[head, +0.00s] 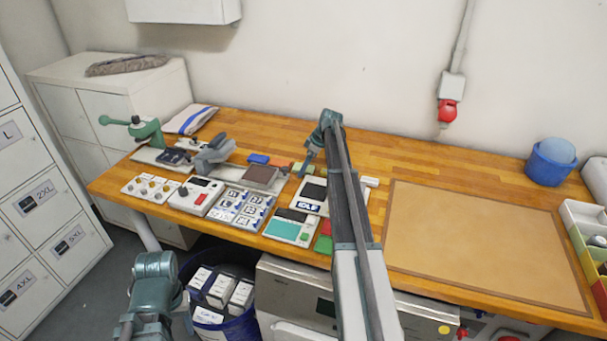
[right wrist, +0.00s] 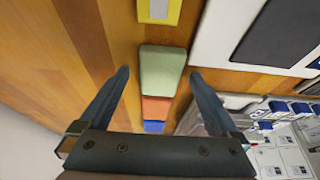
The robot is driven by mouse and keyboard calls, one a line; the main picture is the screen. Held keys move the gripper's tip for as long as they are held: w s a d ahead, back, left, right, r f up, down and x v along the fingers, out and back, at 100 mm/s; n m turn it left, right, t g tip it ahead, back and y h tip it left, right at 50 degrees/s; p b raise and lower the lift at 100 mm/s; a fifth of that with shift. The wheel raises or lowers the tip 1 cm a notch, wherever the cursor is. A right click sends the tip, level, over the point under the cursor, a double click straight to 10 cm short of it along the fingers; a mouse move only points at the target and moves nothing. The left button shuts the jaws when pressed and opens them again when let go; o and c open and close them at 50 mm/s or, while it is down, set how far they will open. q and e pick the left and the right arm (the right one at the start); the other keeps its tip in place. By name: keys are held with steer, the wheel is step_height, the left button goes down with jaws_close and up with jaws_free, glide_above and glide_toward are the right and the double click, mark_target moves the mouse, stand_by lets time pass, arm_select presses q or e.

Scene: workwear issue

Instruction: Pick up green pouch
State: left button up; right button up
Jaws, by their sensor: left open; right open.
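The green pouch (right wrist: 162,72) lies flat on the wooden bench, between the spread fingers of my right gripper (right wrist: 159,74) in the right wrist view. The gripper is open, with a gap on each side of the pouch. In the head view the green pouch (head: 297,167) is small and partly covered by my right gripper (head: 306,172), which points down at the back of the bench. My left gripper (head: 126,326) is low at the left, in front of the bench and away from the pouch; its fingertips are hard to make out.
An orange pouch (right wrist: 156,110) and a blue one (right wrist: 154,127) lie in line with the green pouch, a yellow item (right wrist: 159,10) on its other side. Devices and a card tray (head: 240,208) crowd the bench front. A tan mat (head: 480,240) at right is clear.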

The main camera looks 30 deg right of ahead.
mark_target(300, 166)
steer(key=shift+r, duration=0.1)
steer(key=c, duration=1.4)
steer(key=shift+c, duration=0.2)
steer(key=shift+r, duration=0.2)
step_height(300, 166, up, 2)
steer(key=p, duration=0.2)
steer(key=shift+r+p, duration=0.15)
steer(key=shift+p, duration=0.25)
steer(key=shift+r+p, duration=0.5)
steer(key=s+a, duration=0.2)
steer(key=s, duration=0.3)
steer(key=s+a+r+p, duration=0.1)
steer(key=s+a, duration=0.1)
steer(key=s, duration=0.3)
steer(key=s+a, duration=0.2)
steer(key=s, duration=0.2)
steer(key=shift+s+a+r, duration=0.15)
steer(key=shift+s, duration=0.25)
steer(key=shift+r, duration=0.1)
